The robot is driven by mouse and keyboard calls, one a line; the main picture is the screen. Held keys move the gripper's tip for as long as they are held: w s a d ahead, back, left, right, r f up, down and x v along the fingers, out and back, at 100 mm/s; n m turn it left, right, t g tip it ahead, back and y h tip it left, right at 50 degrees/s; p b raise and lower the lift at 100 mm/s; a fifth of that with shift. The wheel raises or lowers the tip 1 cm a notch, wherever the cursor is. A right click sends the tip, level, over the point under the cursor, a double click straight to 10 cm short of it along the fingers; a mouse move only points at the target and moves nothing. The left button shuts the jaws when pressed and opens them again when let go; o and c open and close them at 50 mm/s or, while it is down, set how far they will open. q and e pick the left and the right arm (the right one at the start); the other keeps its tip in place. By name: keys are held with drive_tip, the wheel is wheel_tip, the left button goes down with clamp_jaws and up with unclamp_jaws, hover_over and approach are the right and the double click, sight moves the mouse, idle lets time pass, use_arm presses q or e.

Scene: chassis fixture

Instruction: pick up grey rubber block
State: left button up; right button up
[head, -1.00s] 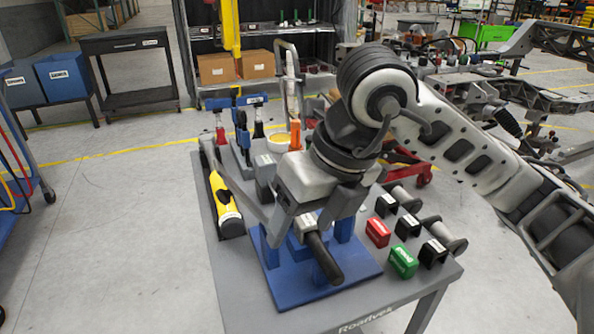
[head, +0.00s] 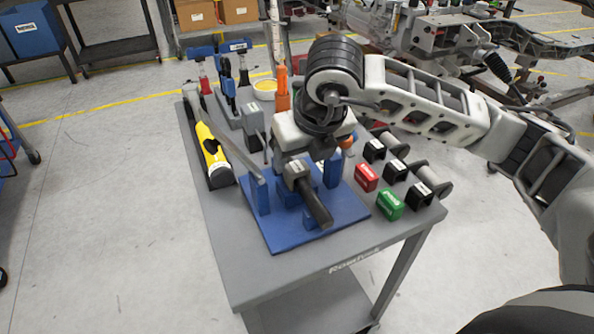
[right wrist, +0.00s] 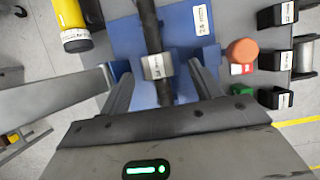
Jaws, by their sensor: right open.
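A small grey labelled block (head: 297,172) sits on a dark rod (head: 318,207) above a blue fixture plate (head: 285,235). The block also shows in the right wrist view (right wrist: 157,68), with the dark rod running through or under it. My right gripper (right wrist: 160,75) is open, with one finger on each side of the block; I cannot tell whether they touch it. In the head view, my right gripper (head: 300,155) hangs over the fixture and hides part of it. Another grey labelled block (head: 252,117) stands behind, to the left. My left gripper is not in view.
On the grey table (head: 215,235) are a yellow-black tool (head: 212,155), a red block (head: 366,177), a green block (head: 389,204) and several black holders (head: 420,194). An orange-handled tool (head: 282,90) and blue clamps (head: 225,75) stand behind. The table's front strip is clear.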

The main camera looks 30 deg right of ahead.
sight(296, 166)
drive_tip(key=x, duration=0.4)
drive_tip(key=shift+a+f, duration=0.2)
drive_tip(key=c, duration=1.3)
drive_tip(key=shift+o, duration=0.2)
drive_tip(key=shift+r, duration=0.15)
drive_tip(key=shift+r, duration=0.2)
drive_tip(key=r, duration=0.3)
drive_tip(key=shift+s+a+r, duration=0.15)
drive_tip(key=shift+s+a, duration=0.05)
drive_tip(key=shift+s, duration=0.05)
drive_tip(key=s+a+r+p, duration=0.2)
drive_tip(key=s+a+r, duration=0.4)
drive_tip(key=s+r, duration=0.3)
drive_tip(key=s, duration=0.3)
